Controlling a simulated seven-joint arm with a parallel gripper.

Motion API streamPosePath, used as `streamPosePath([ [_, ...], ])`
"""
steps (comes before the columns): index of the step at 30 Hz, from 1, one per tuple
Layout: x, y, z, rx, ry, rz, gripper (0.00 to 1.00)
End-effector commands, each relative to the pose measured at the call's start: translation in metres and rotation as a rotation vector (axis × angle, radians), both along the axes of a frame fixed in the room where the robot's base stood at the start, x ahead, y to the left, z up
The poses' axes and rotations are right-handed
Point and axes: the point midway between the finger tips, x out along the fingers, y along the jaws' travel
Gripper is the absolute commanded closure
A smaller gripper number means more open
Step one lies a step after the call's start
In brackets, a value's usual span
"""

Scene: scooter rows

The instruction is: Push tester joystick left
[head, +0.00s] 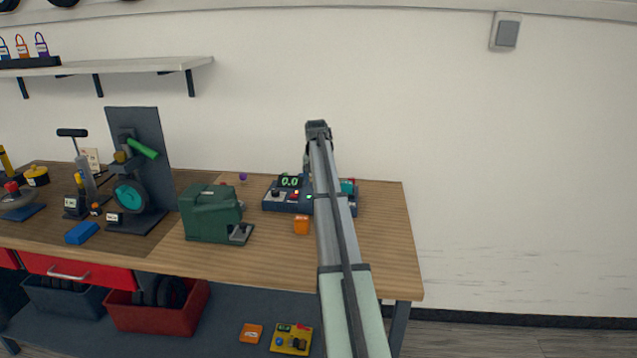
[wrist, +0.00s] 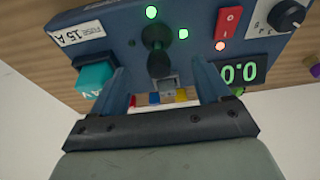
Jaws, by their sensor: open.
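The tester (head: 271,206) is a dark blue box on the wooden bench in the head view; my arm crosses in front of its right part. Its blue panel (wrist: 125,28) fills the top of the wrist view. The joystick (wrist: 158,42), a black stick on a round black base, stands on the panel with green lights around it. In the head view I cannot make it out behind my arm. My gripper (wrist: 162,78) is open and empty, its two blue fingers apart. The stick lies ahead of the gap between the fingers; I cannot tell whether they touch it.
The panel also has a red switch (wrist: 228,22), a black knob (wrist: 286,14), a green display (wrist: 238,72) and a teal block (wrist: 95,75). On the bench (head: 385,240), a green machine (head: 208,215) and an orange block (head: 301,225) stand nearby. The bench's right end is clear.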

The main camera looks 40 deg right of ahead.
Motion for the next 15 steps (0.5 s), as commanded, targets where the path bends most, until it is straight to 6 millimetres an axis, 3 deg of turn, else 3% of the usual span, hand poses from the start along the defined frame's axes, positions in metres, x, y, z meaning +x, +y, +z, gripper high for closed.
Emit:
streamPosePath([
  [15, 0.001, 0.000, 0.011, -0.001, -0.001, 0.000, 0.23],
])
